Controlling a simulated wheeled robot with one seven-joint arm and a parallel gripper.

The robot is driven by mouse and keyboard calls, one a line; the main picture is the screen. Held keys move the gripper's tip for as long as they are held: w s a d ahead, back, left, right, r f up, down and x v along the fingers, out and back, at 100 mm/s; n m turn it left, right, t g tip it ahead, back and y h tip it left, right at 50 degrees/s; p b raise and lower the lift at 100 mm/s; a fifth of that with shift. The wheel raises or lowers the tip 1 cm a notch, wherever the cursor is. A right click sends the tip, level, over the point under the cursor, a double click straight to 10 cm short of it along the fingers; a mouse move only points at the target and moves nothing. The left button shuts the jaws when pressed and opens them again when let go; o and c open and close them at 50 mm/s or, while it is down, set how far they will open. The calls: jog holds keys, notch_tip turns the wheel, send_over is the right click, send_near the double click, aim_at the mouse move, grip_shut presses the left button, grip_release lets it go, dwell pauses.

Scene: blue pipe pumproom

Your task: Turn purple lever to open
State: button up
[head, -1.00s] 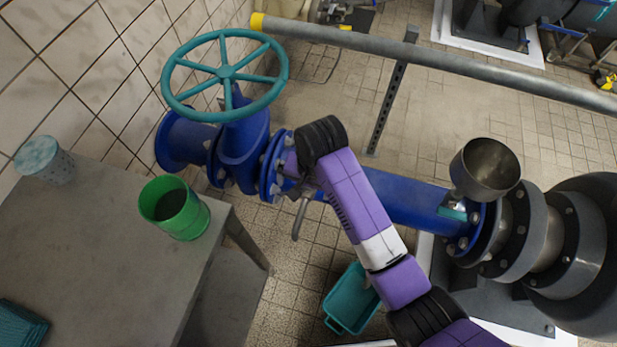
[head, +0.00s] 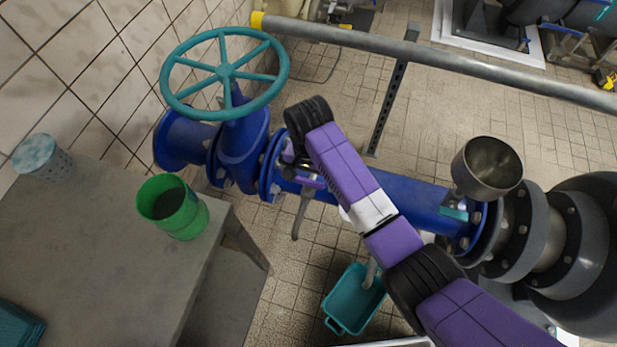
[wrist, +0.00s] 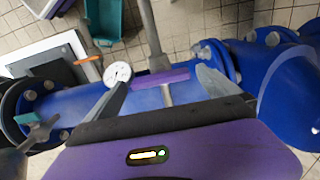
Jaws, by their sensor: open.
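The purple lever (wrist: 160,79) is a short flat purple bar on the blue pipe (wrist: 75,103) in the wrist view. A thin grey stem shows below it. My gripper (wrist: 163,84) is open, with one grey finger on each side of the lever. Whether either finger touches it I cannot tell. In the head view a small bit of purple (head: 308,182) shows at the pipe beneath my arm, beside a grey spout (head: 301,214). My gripper is mostly hidden there by my own purple arm.
A teal handwheel (head: 225,73) stands on a blue valve at upper left. A table (head: 95,240) with a green cup (head: 172,207) is at left. A teal bin (head: 354,300) sits on the floor. A metal funnel (head: 487,168) rises from the pipe at right.

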jog(key=shift+f, duration=0.25)
jog(key=shift+c, duration=0.2)
jog(key=c, duration=1.3)
jog(key=shift+o, duration=0.2)
